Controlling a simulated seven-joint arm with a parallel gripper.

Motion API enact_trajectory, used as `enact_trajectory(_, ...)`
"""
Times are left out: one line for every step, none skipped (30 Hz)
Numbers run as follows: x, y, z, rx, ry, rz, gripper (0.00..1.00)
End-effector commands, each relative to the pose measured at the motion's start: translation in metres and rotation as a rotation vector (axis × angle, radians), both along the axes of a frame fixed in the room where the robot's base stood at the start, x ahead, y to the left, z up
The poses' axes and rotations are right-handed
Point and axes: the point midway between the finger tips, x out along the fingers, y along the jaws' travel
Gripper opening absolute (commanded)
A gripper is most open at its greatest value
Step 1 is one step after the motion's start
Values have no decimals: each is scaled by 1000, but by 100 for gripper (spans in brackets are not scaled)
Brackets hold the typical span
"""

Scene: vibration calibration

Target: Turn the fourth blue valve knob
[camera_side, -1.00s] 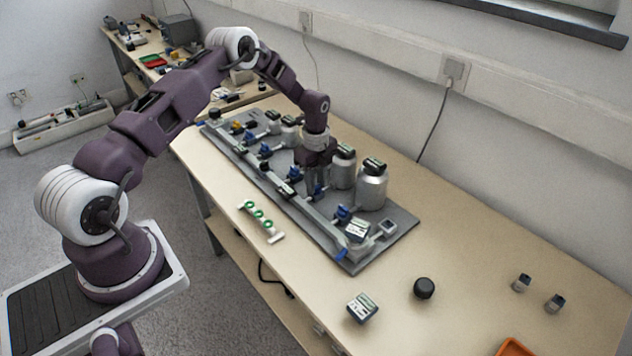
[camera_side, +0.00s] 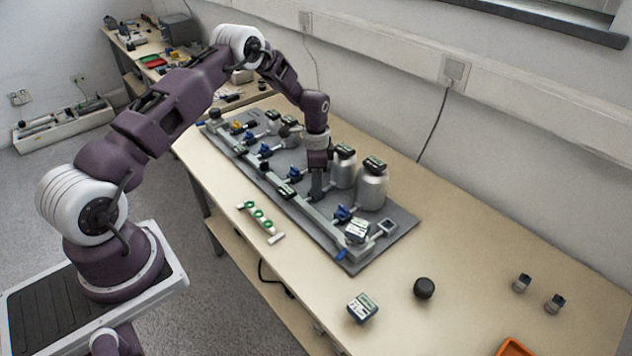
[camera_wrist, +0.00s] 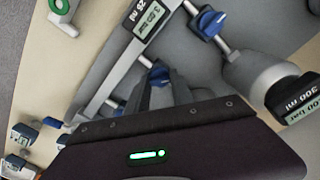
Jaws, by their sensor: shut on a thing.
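My gripper (camera_side: 317,190) points down over the valve board (camera_side: 385,243), in front of two silver canisters. Its fingers are shut on a blue valve knob (camera_wrist: 158,74), which shows between the fingertips in the wrist view. In the side view the fingers hide most of this knob. Another blue knob (camera_side: 343,213) sits on the branch to the right of my gripper. Further blue knobs (camera_side: 265,150) lie up the board to the left. In the wrist view a neighbouring blue knob (camera_wrist: 209,22) stands above and right of the held one.
Silver canisters (camera_side: 371,190) with dark labelled caps stand close behind my gripper. A digital gauge (camera_wrist: 148,18) is beside the held knob. A green-ringed white bracket (camera_side: 260,220) lies in front of the board. A black knob (camera_side: 424,288) and a small box (camera_side: 361,307) sit on the open table.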

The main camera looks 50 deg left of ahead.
Motion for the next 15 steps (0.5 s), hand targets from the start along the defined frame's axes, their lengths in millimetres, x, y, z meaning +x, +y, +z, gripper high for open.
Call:
enact_trajectory(1,0,1,1,-2,39,0)
enact_trajectory(1,0,1,1,-2,68,0)
enact_trajectory(1,0,1,1,-3,106,0)
enact_trajectory(1,0,1,1,-3,134,0)
enact_trajectory(1,0,1,1,-3,161,0)
enact_trajectory(1,0,1,1,-2,198,0)
enact_trajectory(1,0,1,1,-3,226,0)
enact_trajectory(1,0,1,1,-3,253,0)
enact_trajectory(1,0,1,1,-3,287,0)
enact_trajectory(1,0,1,1,-3,311,0)
enact_trajectory(1,0,1,1,-3,336,0)
enact_trajectory(1,0,1,0,-2,368,0)
enact_trajectory(1,0,1,0,-2,390,0)
enact_trajectory(1,0,1,1,-3,411,0)
enact_trajectory(1,0,1,1,-3,439,0)
